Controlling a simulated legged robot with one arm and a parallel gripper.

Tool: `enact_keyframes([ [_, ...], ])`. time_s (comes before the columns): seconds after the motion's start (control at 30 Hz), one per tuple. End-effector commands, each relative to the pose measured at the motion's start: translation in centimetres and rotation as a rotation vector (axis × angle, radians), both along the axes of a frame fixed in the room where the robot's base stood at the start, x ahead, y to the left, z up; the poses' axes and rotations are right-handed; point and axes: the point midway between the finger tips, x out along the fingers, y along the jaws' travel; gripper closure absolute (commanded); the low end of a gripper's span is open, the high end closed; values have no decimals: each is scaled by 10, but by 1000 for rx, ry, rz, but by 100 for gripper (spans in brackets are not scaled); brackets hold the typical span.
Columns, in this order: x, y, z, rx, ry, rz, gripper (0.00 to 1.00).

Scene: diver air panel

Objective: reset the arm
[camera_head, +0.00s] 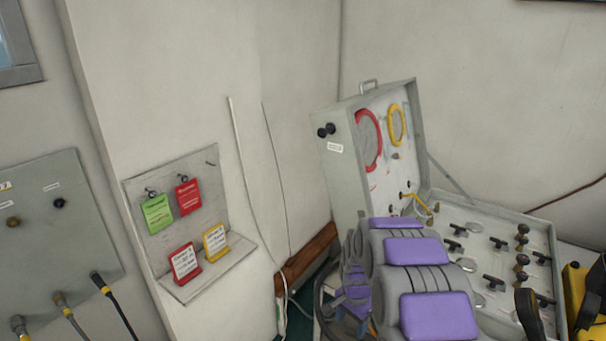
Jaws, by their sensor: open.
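I cannot make out my gripper or its fingertips in the head view. Grey rounded segments with purple pads (415,251) fill the lower middle, in front of the open case; I cannot tell what they are. The grey case (345,165) stands open, with red and yellow rings in its raised lid and several valves (487,253) on its lower panel.
A wall board with a ledge (205,262) holds green (157,213) and red (188,197) hanging tags, plus red (184,263) and yellow (215,242) cards. A grey panel (50,235) with hoses is at left. Yellow-and-black gear (574,284) is at lower right.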

Motion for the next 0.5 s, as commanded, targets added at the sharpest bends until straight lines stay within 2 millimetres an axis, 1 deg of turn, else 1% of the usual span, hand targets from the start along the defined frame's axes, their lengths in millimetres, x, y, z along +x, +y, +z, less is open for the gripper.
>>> enact_keyframes([
  [0.03, -9, 0, 17, 1, -4, 28, 33],
  [0.1, -23, 0, 36, 3, 3, 73, 33],
  [0.27, -60, 0, 77, 8, 19, 175, 33],
  [0.47, -114, 0, 119, 15, 39, 301, 33],
  [0.5, -125, 0, 126, 16, 46, 325, 33],
])
